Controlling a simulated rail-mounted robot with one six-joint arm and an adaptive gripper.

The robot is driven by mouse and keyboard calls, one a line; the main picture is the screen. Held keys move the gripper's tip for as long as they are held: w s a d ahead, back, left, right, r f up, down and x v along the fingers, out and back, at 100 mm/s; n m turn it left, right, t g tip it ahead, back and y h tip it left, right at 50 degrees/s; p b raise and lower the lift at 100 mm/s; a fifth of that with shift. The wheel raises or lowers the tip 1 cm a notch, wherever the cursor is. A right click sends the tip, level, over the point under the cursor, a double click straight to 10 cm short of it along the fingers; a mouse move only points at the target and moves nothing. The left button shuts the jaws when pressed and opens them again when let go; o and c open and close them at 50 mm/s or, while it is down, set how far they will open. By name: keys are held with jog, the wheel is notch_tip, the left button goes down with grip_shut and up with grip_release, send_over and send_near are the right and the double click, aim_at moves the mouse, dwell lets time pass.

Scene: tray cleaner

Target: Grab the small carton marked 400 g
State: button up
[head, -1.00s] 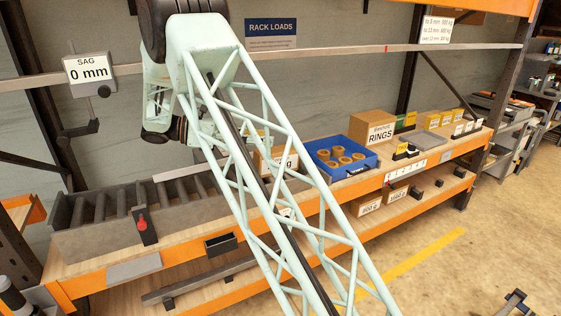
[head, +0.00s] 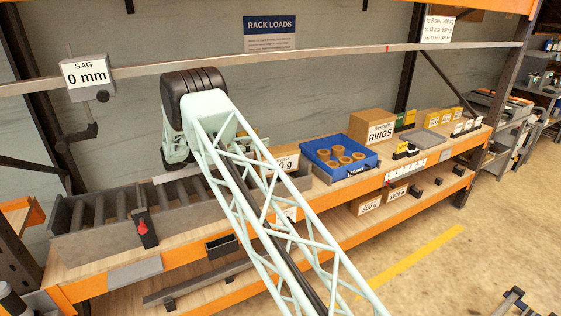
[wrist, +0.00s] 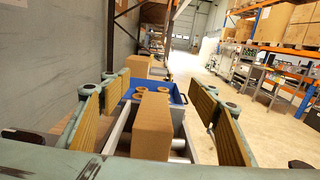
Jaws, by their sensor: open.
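A brown carton (wrist: 152,128) stands in the wrist view between the two padded fingers of my gripper (wrist: 162,96), with gaps on both sides. The gripper is open and empty. In the head view a carton (head: 285,163) shows beside my lattice arm; its white label ends in "0 g" and its first digits are hidden. My gripper is mostly hidden behind my arm in the head view.
A blue bin (head: 340,157) with several rings lies just beyond the carton, with a RINGS box (head: 371,127) behind it. The grey roller tray (head: 95,230) is at left. Two other gram-labelled cartons (head: 366,204) stand on the lower shelf. A long rail (head: 330,57) crosses above.

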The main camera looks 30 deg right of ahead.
jog(key=shift+f, duration=0.1)
dwell(0.3)
jog(key=shift+f, duration=0.85)
jog(key=b, duration=0.2)
send_near(279, 149)
jog(key=shift+d, duration=1.1)
jog(key=shift+d, duration=0.1)
jog(key=shift+d+b, duration=0.5)
jog(key=shift+d, duration=1.95)
